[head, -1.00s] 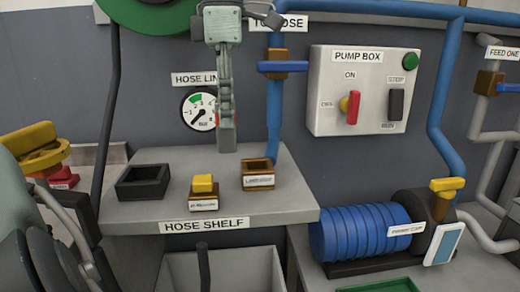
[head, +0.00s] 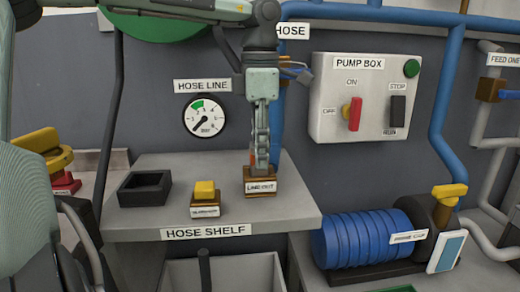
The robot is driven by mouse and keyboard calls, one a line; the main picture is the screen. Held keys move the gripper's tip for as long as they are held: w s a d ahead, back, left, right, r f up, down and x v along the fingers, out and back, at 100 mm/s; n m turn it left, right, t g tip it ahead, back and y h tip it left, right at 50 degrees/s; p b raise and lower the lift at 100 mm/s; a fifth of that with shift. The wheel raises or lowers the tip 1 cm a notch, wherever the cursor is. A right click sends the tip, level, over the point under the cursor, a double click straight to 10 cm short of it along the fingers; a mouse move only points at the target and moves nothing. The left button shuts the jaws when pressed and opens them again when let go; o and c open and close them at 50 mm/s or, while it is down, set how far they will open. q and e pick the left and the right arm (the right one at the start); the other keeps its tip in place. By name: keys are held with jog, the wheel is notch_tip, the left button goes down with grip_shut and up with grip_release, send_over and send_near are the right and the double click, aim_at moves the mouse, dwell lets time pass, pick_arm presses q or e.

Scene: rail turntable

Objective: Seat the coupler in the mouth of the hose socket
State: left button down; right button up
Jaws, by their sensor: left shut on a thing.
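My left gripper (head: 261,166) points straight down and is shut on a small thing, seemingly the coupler. Only an orange sliver shows at the fingers' left edge; the rest is hidden. Its fingertips are at the mouth of the brown square socket labelled LINE OUT (head: 261,188), on the hose shelf's right part. The fingers cover the opening, so I cannot tell how deep the held thing sits. A second brown socket (head: 205,208), with a yellow block (head: 204,190) in its top, stands to the left; its label is unreadable. My right gripper is not in view.
A black open square holder (head: 144,188) stands at the left of the grey hose shelf (head: 150,222). Behind are a gauge (head: 204,115), blue pipes (head: 440,90) and the pump box (head: 362,97). A blue ribbed pump (head: 365,238) is at lower right.

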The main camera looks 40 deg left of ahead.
pick_arm(q)
jog(key=shift+f, duration=0.1)
jog(key=c, duration=1.5)
grip_release()
jog(key=o, duration=0.3)
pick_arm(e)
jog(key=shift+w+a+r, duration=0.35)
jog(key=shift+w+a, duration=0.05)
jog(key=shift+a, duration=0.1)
